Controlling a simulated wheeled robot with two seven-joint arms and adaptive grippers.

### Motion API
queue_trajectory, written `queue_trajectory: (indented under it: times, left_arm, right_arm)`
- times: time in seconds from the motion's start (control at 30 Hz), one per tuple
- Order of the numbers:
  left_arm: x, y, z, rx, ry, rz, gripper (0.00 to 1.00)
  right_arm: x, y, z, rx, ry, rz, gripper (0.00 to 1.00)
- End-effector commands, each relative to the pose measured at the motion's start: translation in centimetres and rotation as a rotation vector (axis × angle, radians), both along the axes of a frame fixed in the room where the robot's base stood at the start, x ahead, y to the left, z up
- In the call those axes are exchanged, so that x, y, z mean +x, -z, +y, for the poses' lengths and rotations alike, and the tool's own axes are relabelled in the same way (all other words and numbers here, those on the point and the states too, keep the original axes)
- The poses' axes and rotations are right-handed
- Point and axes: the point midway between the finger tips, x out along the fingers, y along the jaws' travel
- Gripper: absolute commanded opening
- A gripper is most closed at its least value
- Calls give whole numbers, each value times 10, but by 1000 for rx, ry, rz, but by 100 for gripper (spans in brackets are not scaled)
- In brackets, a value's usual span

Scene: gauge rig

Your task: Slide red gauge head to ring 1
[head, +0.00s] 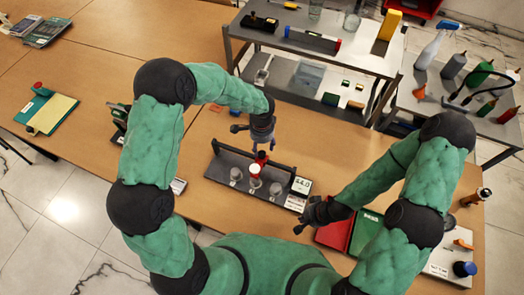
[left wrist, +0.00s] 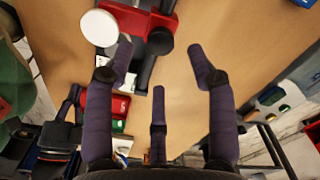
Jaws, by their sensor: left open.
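The gauge rig (head: 222,160) is a dark base with a rear rail and several grey cylindrical pieces in a row, on the brown table. The red gauge head (head: 261,157) is near the middle of the rail, with a white-topped part in front.
A small display (head: 301,186) stands at the rig's right end. A shelf unit (head: 310,60) stands behind. A clipboard (head: 48,112) lies at left. The table left of the rig is partly hidden by my arm.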

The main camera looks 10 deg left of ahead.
Motion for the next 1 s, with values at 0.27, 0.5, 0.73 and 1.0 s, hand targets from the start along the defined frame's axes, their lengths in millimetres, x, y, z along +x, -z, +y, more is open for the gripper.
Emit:
queue_trajectory:
  times: [0.27, 0.5, 0.73, 1.0]
  left_arm:
    - [0, 41, 0, 0, 0, 1, 56]
    - [0, 52, 0, 1, -1, -1, 56]
    - [1, 52, 0, 0, -1, -1, 56]
    - [1, 52, 0, 0, 0, -1, 0]
  right_arm:
    - [0, 5, 0, 0, 0, -1, 0]
    - [0, 6, 0, 0, 0, -1, 0]
    - [0, 5, 0, 0, 0, -1, 0]
    - [0, 5, 0, 0, 0, -1, 0]
